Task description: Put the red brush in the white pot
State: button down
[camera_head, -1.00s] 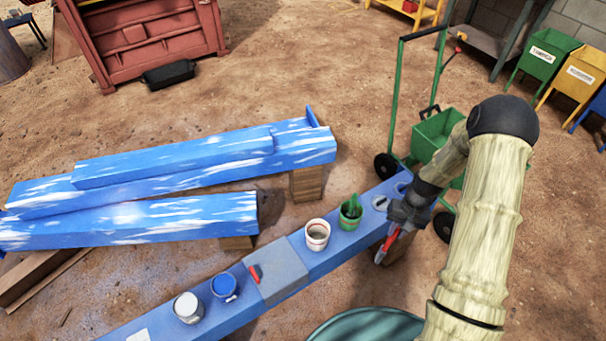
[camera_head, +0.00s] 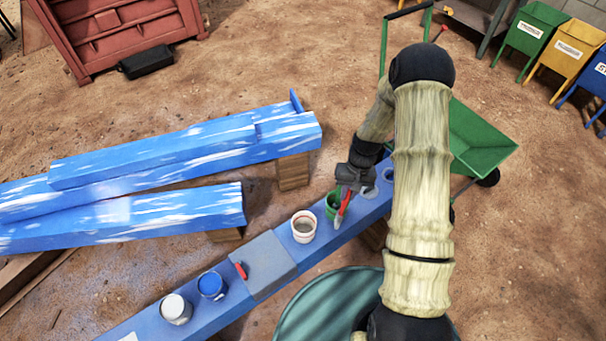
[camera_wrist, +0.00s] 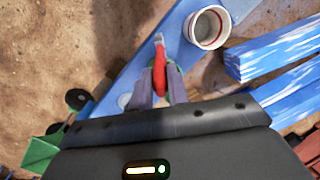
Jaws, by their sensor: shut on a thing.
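My gripper (camera_head: 347,190) is shut on the red brush (camera_head: 343,209) and holds it pointing down beside the green pot, above the blue beam. In the wrist view the red brush (camera_wrist: 164,68) stands between my fingers (camera_wrist: 162,92), its pale tip toward the beam. A white pot with a reddish band inside its rim (camera_head: 303,227) stands on the beam, left of the brush and apart from it. It also shows in the wrist view (camera_wrist: 206,29). Another whitish pot with a pale top (camera_head: 176,309) stands farther down the beam. Whether the brush touches the green pot cannot be told.
The green pot (camera_head: 332,203) is partly hidden by the brush. Blue-and-white beams (camera_head: 170,160) lie behind. A green cart (camera_head: 482,140) stands right.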

jog(key=s+a+r+n+t+h+p, duration=0.1)
jog(key=s+a+r+n+p, duration=0.1)
jog(key=a+r+n+p, duration=0.4)
jog(key=a+r+p, duration=0.5)
jog(key=a+r, duration=0.1)
jog(key=a, duration=0.1)
jog(key=shift+a+n+t+h+p, duration=0.25)
jog(key=shift+n+t+h+p, duration=0.05)
jog(key=shift+n+t+p, duration=0.1)
jog(key=shift+s+f, duration=0.1)
jog(key=shift+f, duration=0.05)
notch_tip(320, 180, down, 16)
jog(key=b, duration=1.1)
jog(key=shift+f+b, duration=0.25)
jog(key=shift+b, duration=0.15)
